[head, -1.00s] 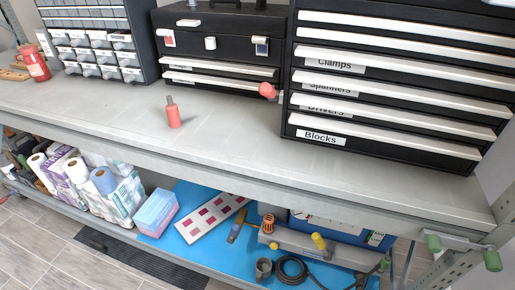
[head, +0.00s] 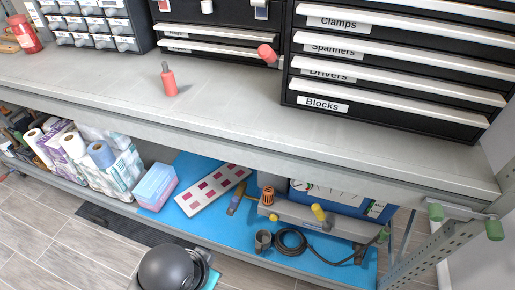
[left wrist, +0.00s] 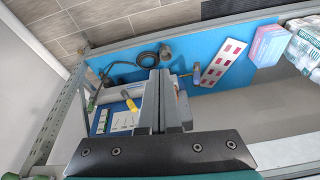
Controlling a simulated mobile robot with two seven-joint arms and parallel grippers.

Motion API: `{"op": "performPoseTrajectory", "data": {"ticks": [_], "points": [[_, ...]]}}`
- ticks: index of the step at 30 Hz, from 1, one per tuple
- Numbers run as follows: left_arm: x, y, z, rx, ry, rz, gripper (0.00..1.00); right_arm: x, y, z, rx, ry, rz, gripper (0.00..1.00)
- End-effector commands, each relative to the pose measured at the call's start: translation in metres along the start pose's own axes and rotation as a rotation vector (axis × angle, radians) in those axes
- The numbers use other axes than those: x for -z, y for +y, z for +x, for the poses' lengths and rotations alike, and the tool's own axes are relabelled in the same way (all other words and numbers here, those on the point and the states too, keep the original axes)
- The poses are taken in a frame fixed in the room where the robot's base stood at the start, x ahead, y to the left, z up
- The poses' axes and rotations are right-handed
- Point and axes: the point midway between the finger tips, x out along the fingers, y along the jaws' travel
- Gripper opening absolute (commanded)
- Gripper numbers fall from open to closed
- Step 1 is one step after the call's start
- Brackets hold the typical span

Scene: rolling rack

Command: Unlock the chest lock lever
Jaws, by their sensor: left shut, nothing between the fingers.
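A red-knobbed lever (head: 267,53) sticks out at the left side of the large black drawer chest (head: 291,90) in the head view. Its grey shaft reaches toward the chest's side edge. My left gripper (left wrist: 161,72) shows in the left wrist view, with its two fingers together and nothing between them. It faces the lower shelf; the lever and chest are not in that view. In the head view only a rounded dark part of my arm shows at the bottom edge, and the left gripper's fingers are not seen. My right gripper is in neither view.
A small red object with a grey tip (head: 169,80) stands on the grey workbench (head: 225,110). A smaller black toolbox (head: 220,38) stands left of the chest. The lower shelf holds a blue mat (head: 225,224), paper rolls and tools. The bench front is largely clear.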

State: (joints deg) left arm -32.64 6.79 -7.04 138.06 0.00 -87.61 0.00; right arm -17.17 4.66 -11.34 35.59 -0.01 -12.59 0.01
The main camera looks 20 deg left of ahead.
Motion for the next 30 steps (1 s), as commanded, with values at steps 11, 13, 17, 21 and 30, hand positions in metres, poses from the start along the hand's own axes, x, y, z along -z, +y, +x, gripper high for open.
{"op": "performPoseTrajectory", "data": {"ticks": [11,13,17,21,30], "points": [[0.084,-0.083,-0.019,0.423,0.236,0.515,0.00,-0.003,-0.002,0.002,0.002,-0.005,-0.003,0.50],[0.111,-0.101,-0.028,0.563,0.281,0.684,0.00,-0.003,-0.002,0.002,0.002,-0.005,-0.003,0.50],[0.162,-0.127,-0.054,0.860,0.332,1.038,0.00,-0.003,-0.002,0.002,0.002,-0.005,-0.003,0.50],[0.213,-0.135,-0.087,1.212,0.321,1.445,0.00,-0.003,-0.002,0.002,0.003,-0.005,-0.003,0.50],[0.277,-0.106,-0.130,1.902,0.066,2.209,0.00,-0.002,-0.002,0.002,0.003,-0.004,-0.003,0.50]]}}
